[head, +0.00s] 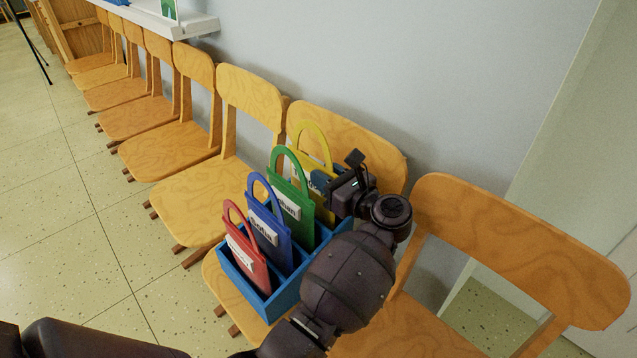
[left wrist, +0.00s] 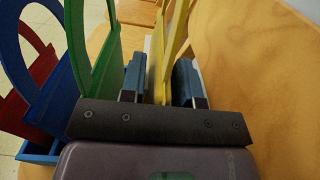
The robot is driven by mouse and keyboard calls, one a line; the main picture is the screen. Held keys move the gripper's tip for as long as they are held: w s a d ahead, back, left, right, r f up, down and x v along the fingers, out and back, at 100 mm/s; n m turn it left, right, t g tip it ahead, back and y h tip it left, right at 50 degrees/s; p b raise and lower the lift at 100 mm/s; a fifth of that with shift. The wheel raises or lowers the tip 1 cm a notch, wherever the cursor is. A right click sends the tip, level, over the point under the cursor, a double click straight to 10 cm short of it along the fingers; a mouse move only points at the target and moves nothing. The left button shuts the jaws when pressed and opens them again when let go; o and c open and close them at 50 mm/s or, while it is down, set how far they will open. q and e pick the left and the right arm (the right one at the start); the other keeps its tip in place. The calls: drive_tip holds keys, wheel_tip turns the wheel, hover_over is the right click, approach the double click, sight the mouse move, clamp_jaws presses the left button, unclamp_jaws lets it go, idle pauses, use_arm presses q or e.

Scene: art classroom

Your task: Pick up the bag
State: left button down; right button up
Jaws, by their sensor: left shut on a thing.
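The yellow bag (head: 302,163) stands upright at the back end of a blue divided box (head: 286,299) on a chair seat. It has a looped handle and a white label, partly covered by my gripper. My left gripper (head: 322,182) is shut on it; in the left wrist view the yellow bag (left wrist: 158,52) sits between the two blue-grey fingers. In front of it stand a green bag (head: 305,208), a blue bag (head: 281,248) and a red bag (head: 261,272), each in the box. The yellow bag's lower part is hidden. My right gripper is not in view.
A row of wooden chairs (head: 186,139) runs along the grey wall (head: 330,60) to the back left. Another chair (head: 510,240) stands close at the right. A white ledge (head: 178,27) is at the top left.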

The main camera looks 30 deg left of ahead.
use_arm(q)
drive_tip(key=shift+r, duration=0.4)
wheel_tip(320, 180, up, 9)
drive_tip(key=p, duration=0.3)
drive_tip(key=shift+r, duration=0.1)
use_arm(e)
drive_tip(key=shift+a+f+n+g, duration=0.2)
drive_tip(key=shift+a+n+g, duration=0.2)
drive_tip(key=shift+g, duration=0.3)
